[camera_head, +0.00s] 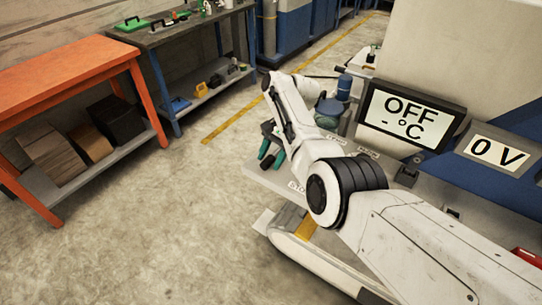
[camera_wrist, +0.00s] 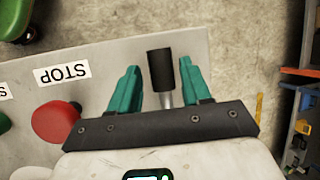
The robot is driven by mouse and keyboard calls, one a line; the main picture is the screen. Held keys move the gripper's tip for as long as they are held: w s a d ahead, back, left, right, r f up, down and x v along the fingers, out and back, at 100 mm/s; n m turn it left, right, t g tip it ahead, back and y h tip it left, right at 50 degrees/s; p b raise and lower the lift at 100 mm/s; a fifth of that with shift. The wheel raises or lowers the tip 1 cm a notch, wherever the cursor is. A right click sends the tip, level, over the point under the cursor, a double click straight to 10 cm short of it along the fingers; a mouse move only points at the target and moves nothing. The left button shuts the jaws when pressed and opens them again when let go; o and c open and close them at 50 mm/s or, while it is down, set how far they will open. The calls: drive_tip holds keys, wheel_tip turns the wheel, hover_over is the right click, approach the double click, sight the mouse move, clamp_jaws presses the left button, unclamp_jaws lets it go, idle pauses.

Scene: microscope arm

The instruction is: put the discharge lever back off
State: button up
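A lever with a black cylindrical grip (camera_wrist: 161,68) on a pale metal stem stands between the teal fingers of my gripper (camera_wrist: 162,72) in the wrist view. No label naming this lever is readable. My gripper is open, one finger on each side of the grip. The gap to the left finger is clear; the right finger is very close to the grip, and I cannot tell whether it touches. In the head view my gripper (camera_head: 271,153) is low at the near left edge of the white panel, and the lever cannot be made out there.
A red button (camera_wrist: 55,122) and a STOP label (camera_wrist: 62,74) are left of my gripper. A green knob (camera_wrist: 17,18) is farther left. An orange bench (camera_head: 65,70) stands left; floor between is clear.

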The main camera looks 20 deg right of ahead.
drive_tip(key=shift+o, duration=0.4)
drive_tip(key=shift+r, duration=0.1)
drive_tip(key=shift+d+r, duration=0.15)
drive_tip(key=shift+r, duration=0.15)
drive_tip(key=b+v, duration=0.1)
drive_tip(key=v, duration=0.9)
drive_tip(key=shift+f, duration=0.1)
